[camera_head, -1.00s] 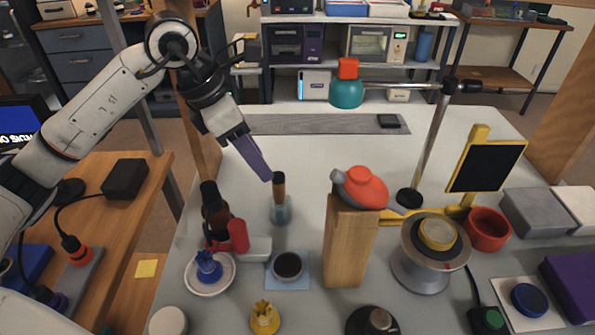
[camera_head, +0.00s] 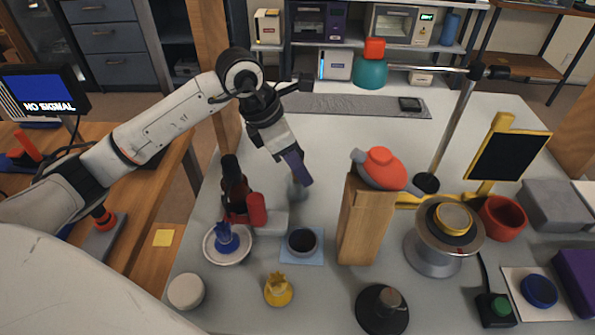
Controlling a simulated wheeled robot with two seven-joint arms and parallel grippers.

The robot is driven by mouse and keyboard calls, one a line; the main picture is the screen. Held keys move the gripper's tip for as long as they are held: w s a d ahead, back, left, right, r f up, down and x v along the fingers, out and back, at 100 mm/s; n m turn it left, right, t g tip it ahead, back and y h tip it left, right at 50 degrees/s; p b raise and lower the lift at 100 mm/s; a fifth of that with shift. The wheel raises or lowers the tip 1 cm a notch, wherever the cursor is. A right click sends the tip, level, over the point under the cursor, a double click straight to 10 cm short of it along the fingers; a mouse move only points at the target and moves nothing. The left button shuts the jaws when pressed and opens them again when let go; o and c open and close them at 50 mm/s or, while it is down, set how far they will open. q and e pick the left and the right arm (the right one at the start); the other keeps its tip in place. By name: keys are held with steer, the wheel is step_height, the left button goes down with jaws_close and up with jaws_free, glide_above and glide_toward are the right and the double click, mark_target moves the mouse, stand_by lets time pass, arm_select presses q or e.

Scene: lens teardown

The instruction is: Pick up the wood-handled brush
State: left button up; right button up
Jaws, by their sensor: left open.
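The wood-handled brush is hidden behind my left gripper, so its handle does not show. A small grey-clear jar (camera_head: 296,191) stands on the white table, partly covered by the fingers; the brush stood upright in it earlier. My left gripper (camera_head: 305,182) points down with its purple fingers at the jar's mouth. It is open, though the fingers overlap in this view and I cannot see whether the handle lies between them. My right gripper is not in view.
A dark bottle (camera_head: 235,189) and red clamp (camera_head: 257,209) stand just left of the jar. A wooden block (camera_head: 364,224) bearing a red-and-grey item (camera_head: 379,167) stands to the right. A dark cup (camera_head: 302,241) sits in front. The table behind is mostly clear.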

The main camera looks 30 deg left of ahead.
arm_select(q)
jaws_close()
steer(key=shift+r, duration=0.1)
